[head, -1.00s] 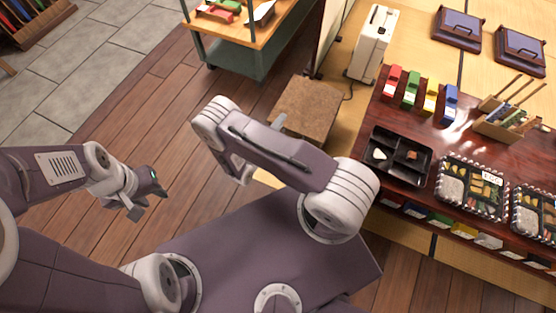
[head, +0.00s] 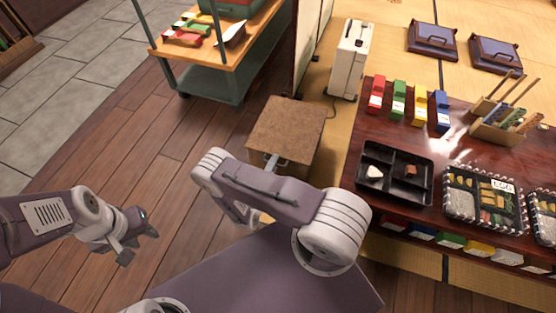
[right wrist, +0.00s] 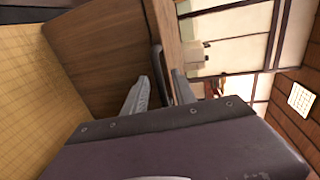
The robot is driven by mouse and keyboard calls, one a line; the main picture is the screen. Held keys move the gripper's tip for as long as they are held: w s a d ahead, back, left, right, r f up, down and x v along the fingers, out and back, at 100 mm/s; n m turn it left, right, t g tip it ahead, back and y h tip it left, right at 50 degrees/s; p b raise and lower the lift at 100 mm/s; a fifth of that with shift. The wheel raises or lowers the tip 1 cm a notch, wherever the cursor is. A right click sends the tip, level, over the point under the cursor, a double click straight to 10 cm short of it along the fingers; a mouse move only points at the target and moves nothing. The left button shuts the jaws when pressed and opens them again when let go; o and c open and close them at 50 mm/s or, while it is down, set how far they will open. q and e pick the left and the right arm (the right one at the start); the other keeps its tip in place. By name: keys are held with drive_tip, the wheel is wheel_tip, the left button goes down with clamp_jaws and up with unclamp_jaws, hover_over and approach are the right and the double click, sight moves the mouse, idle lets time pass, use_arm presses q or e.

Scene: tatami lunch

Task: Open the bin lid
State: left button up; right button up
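The bin (head: 288,130) is a brown box with a flat speckled lid (head: 290,115), and the lid looks closed. It stands on the wooden floor beside the tatami edge. In the right wrist view its wood-grain face (right wrist: 100,50) has a dark bar handle (right wrist: 156,62). My right gripper (right wrist: 160,80) is open, with one finger on each side of the handle; contact is not clear. In the head view my right arm hides part of the bin's near side. My left gripper (head: 138,240) is over the floor, away from the bin; its fingers are too small to read.
A low dark-red table (head: 350,150) with bento boxes, a black divided tray (head: 396,190) and coloured cartons stands right of the bin. A white appliance (head: 348,60) is behind it. A wheeled cart (head: 205,80) stands at the back left. The floor left of the bin is clear.

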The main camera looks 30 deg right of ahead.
drive_tip(key=shift+w+d, duration=0.2)
clamp_jaws()
drive_tip(key=shift+s, duration=0.1)
idle(1.2)
